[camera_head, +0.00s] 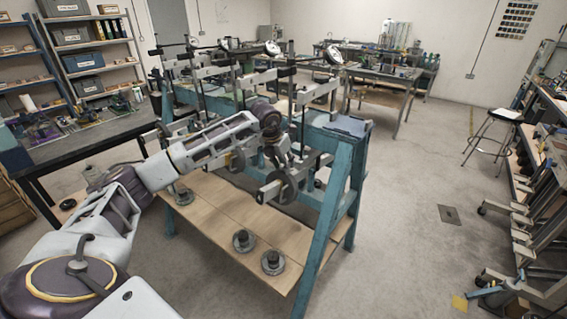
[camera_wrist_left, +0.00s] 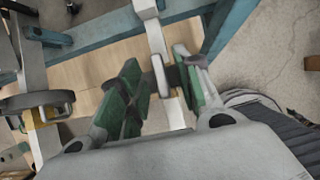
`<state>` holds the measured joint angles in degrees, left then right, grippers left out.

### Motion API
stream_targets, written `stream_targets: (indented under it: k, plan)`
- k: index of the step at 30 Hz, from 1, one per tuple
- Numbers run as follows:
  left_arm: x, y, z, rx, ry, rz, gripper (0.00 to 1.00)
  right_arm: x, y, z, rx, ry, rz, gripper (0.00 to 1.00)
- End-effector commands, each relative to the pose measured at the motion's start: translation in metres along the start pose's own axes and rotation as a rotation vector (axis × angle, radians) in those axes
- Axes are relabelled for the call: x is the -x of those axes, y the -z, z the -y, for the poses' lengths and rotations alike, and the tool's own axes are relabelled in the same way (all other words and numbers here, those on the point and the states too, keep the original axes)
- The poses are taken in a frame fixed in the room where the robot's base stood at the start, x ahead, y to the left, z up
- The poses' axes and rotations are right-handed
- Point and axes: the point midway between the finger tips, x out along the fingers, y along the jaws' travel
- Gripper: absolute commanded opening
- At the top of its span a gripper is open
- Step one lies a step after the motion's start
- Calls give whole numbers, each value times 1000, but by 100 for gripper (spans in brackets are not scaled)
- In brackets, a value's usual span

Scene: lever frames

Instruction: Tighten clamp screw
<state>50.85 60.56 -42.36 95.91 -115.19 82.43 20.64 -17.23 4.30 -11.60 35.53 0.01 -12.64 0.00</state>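The blue lever-frame stand (camera_head: 340,185) carries several upright posts with grey lever arms (camera_head: 318,92), round dials (camera_head: 333,55) and hanging disc weights (camera_head: 287,188). My left arm reaches across to the near side of the stand, and its gripper (camera_head: 284,160) points down among the posts and weights. In the left wrist view my left gripper (camera_wrist_left: 160,88) has its green-padded fingers apart. A small pale and dark fitting (camera_wrist_left: 160,76) on a grey bar lies between them, perhaps the clamp screw. Whether the pads touch it I cannot tell. My right gripper is out of view.
A plywood shelf (camera_head: 215,215) low in the stand holds loose disc weights (camera_head: 272,262). A dark workbench (camera_head: 90,140) stands at left, with shelving behind. Another bench (camera_head: 385,80) is at the back.

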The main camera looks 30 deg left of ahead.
Motion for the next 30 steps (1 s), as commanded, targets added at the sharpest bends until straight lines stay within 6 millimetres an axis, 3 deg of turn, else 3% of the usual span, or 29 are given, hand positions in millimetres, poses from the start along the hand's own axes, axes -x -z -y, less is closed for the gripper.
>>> stream_targets:
  k: [8, 16, 30]
  plan:
    - [-1, 0, 0, 0, 0, 0, 34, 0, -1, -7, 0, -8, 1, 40]
    - [-1, 0, 0, 0, 0, 0, 0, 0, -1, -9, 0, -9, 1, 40]
    - [-1, 0, -1, -23, 17, -1, 0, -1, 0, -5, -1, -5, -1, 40]
